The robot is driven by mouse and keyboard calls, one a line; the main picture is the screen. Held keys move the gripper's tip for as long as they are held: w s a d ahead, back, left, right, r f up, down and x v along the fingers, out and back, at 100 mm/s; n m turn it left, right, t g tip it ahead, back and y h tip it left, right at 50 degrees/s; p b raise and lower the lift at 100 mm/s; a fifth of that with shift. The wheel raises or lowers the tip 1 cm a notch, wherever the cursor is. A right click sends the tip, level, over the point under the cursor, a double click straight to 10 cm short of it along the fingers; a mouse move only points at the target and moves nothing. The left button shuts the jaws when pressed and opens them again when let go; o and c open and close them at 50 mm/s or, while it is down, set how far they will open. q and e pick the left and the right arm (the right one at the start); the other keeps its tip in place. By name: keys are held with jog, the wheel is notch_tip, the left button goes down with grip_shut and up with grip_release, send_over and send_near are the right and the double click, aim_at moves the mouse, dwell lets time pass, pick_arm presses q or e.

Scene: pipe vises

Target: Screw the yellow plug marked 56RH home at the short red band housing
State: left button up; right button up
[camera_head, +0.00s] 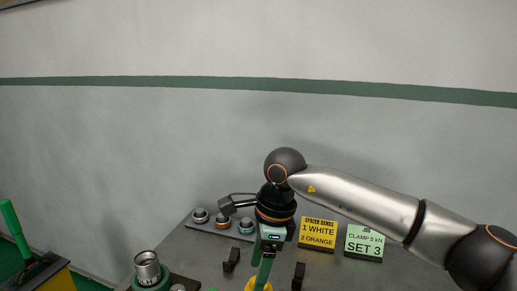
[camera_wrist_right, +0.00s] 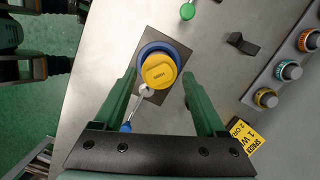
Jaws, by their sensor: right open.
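A yellow plug (camera_wrist_right: 158,72) with small dark lettering on its face shows in the right wrist view; the lettering is too small to read surely. It sits in or over a round housing with a blue rim (camera_wrist_right: 146,52) on a dark plate. No red band shows there. My right gripper (camera_wrist_right: 158,80) is open, with one green finger on each side of the plug; contact cannot be told. In the head view my right gripper (camera_head: 262,268) points down, and part of the yellow plug (camera_head: 250,285) shows below it. My left gripper is not in view.
A rail (camera_head: 205,228) holds several ringed fittings at the back. Yellow (camera_head: 318,231) and green (camera_head: 364,242) signs stand right of it. A metal threaded part in a green holder (camera_head: 147,268) stands front left. Black brackets (camera_head: 231,259) stand on the bench. A lever (camera_wrist_right: 136,109) extends beside the plug.

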jog(key=shift+r+n, duration=0.15)
jog(key=shift+n, duration=0.25)
jog(key=shift+n+g+p, duration=0.3)
jog(key=shift+n+p, duration=0.5)
jog(key=shift+n, duration=0.4)
jog(key=n+p, duration=0.1)
jog(key=n, duration=0.2)
jog(key=shift+n+g+h, duration=0.3)
jog(key=shift+n, duration=0.1)
jog(key=shift+f+b, duration=0.8)
jog(key=shift+f, duration=0.45)
